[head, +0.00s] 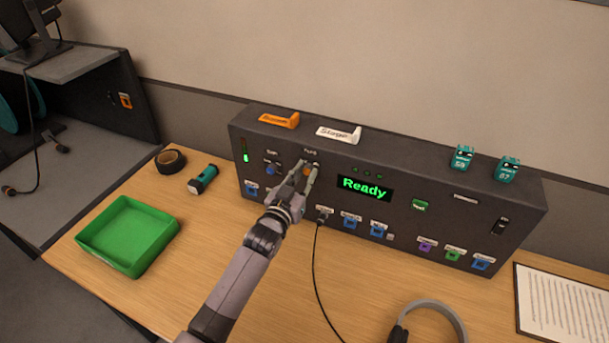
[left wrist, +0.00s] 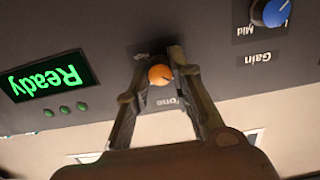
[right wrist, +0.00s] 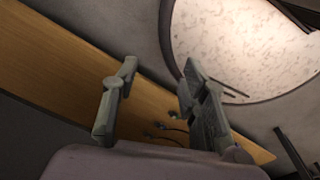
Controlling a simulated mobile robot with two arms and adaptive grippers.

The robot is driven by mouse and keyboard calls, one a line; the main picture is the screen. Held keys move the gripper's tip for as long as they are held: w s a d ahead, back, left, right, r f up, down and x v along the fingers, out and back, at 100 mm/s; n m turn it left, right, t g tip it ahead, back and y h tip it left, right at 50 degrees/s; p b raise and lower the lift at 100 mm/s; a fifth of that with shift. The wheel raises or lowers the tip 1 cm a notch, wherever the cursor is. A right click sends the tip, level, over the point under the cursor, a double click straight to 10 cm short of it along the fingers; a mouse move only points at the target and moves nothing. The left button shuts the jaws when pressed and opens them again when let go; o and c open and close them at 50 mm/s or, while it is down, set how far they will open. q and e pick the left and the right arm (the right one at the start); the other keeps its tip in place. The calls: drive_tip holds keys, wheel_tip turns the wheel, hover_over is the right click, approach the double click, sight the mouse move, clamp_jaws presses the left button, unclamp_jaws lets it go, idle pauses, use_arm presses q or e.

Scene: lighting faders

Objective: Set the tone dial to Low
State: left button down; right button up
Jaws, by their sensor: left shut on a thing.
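The tone dial is a small orange knob (head: 307,172) on the front of the dark console (head: 400,165). It also shows as an orange disc in the left wrist view (left wrist: 160,75), where the picture is upside down, with a "High" label beside it and the Tone label partly covered by a finger. My left gripper (head: 308,169) is shut on the knob, one finger on each side. The knob's exact setting is hard to read. My right gripper (right wrist: 155,95) shows only in the right wrist view, with its fingers apart and nothing between them.
A blue Gain dial (left wrist: 275,12) sits beside the tone dial. The green "Ready" display (head: 364,189) is on the other side. A cable (head: 315,270) hangs from the console front. A green tray (head: 125,237), tape roll (head: 171,160) and headphones (head: 435,310) lie on the table.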

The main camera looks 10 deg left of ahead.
use_arm(q)
drive_tip(key=shift+f, duration=0.1)
drive_tip(key=c, duration=1.4)
unclamp_jaws()
drive_tip(key=s+a, duration=0.2)
drive_tip(key=s, duration=0.9)
drive_tip(key=shift+s+a, duration=0.15)
drive_tip(key=shift+s, duration=0.25)
